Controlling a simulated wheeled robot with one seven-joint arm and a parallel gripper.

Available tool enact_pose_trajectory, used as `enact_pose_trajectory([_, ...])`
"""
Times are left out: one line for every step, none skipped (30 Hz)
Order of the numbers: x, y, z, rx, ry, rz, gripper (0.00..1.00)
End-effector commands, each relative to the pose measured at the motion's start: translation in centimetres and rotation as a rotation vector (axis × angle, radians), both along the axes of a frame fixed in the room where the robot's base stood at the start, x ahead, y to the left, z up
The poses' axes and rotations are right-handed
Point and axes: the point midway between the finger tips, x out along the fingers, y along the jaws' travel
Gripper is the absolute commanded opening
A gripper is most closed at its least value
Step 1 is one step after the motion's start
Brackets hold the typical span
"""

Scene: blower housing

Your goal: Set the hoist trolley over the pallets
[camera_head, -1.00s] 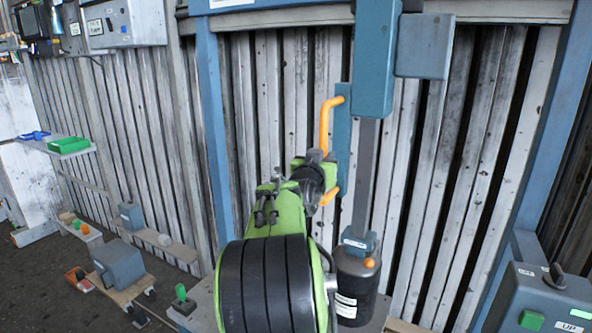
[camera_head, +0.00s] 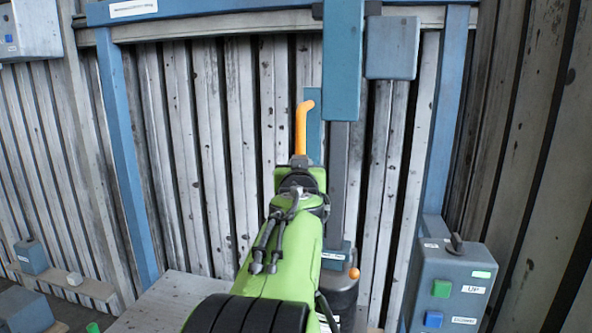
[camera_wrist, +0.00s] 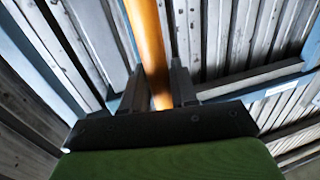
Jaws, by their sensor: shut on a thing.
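The hoist trolley (camera_head: 343,60) is a blue upright box below the overhead beam, with a grey mast beneath it. An orange handle (camera_head: 301,128) stands on its left side. My gripper (camera_head: 300,164) is shut around the lower part of this handle. In the wrist view the orange bar (camera_wrist: 147,40) runs up between the two dark fingers of my gripper (camera_wrist: 158,92). A dark canister (camera_head: 343,300) with a blue top piece is at the mast's foot, partly hidden by my arm. A grey board surface (camera_head: 165,298), perhaps a pallet, lies low at left.
A blue beam (camera_head: 215,22) spans overhead between a left post (camera_head: 128,160) and a right post (camera_head: 446,120). A control box (camera_head: 450,285) with green and blue buttons and an UP label stands at right. Corrugated wall is close behind.

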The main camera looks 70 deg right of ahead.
Motion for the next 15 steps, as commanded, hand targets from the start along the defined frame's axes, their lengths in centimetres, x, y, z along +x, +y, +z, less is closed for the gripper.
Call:
enact_pose_trajectory([-0.36, -0.08, 0.04, -0.001, 0.002, -0.009, 0.0])
enact_pose_trajectory([-0.38, -0.08, 0.05, -0.001, 0.002, -0.01, 0.0])
enact_pose_trajectory([-0.4, -0.09, 0.05, -0.001, 0.002, -0.01, 0.0])
enact_pose_trajectory([-0.42, -0.1, 0.05, -0.001, 0.002, -0.011, 0.0])
enact_pose_trajectory([-0.44, -0.1, 0.06, -0.001, 0.002, -0.011, 0.0])
enact_pose_trajectory([-0.46, -0.1, 0.06, -0.002, 0.002, -0.012, 0.31])
enact_pose_trajectory([-0.48, -0.1, 0.07, -0.002, 0.002, -0.012, 0.36])
enact_pose_trajectory([-0.48, -0.1, 0.07, -0.002, 0.002, -0.013, 0.4])
enact_pose_trajectory([-0.46, -0.11, 0.07, -0.002, 0.002, -0.012, 0.46])
enact_pose_trajectory([-0.43, -0.1, 0.07, -0.002, 0.002, -0.011, 0.46])
enact_pose_trajectory([-0.41, -0.09, 0.07, -0.002, 0.002, -0.011, 0.46])
enact_pose_trajectory([-0.38, -0.08, 0.07, -0.002, 0.002, -0.01, 0.46])
enact_pose_trajectory([-0.35, -0.09, 0.06, -0.002, 0.002, -0.01, 0.46])
enact_pose_trajectory([-0.33, -0.08, 0.06, -0.002, 0.002, -0.009, 0.46])
enact_pose_trajectory([-0.31, -0.07, 0.06, -0.001, 0.001, -0.009, 0.46])
